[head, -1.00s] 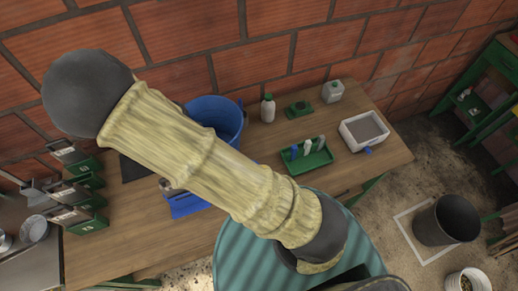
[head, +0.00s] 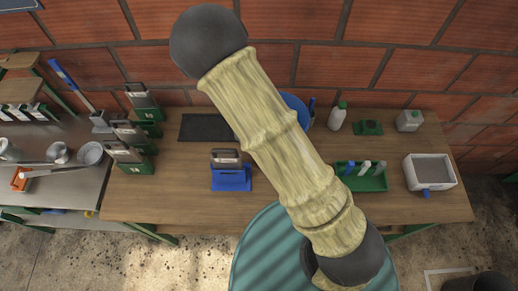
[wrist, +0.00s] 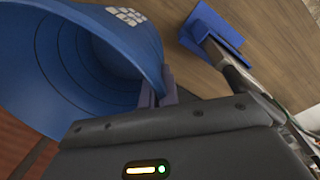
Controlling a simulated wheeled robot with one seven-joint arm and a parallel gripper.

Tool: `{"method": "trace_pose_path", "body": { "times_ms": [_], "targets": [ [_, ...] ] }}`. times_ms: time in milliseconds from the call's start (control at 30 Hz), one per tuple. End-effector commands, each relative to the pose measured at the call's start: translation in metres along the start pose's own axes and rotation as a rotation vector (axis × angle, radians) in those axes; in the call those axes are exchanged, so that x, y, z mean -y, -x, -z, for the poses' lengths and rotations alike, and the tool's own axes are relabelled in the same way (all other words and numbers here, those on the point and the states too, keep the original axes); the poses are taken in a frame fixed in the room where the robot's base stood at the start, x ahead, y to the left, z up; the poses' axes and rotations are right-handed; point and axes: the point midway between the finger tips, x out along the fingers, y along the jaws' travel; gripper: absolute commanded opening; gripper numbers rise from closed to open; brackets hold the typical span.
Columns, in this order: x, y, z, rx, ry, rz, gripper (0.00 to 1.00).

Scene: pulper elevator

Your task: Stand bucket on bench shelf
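The blue bucket (head: 293,101) is mostly hidden behind my arm in the head view, at the back of the wooden bench (head: 190,213). In the wrist view the bucket (wrist: 75,70) fills the upper left, its ribbed inside showing and a pale grid label on its wall. My gripper (wrist: 158,88) is at the bucket's rim, with its fingers on either side of the wall; it looks shut on the rim. The head view hides the gripper behind my arm. I cannot tell whether the bucket's base touches the bench.
A blue stand with a grey device (head: 231,178), a black mat (head: 205,127), a white bottle (head: 337,117), a green tray (head: 362,178) and a white tub (head: 430,172) are on the bench. Green-based devices (head: 133,160) line its left end. A metal table (head: 60,185) adjoins at left.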

Motion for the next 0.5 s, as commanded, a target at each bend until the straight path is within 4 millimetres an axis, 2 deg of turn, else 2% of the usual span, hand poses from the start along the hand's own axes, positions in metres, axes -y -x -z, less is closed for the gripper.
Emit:
{"method": "trace_pose_path", "body": {
  "times_ms": [100, 200, 500],
  "targets": [
    [0.001, -0.018, 0.000, 0.000, -0.002, 0.001, 0.00],
    [0.002, -0.024, 0.000, 0.000, -0.001, 0.000, 0.00],
    [0.003, -0.025, 0.001, -0.001, 0.001, -0.001, 0.00]
  ]
}}
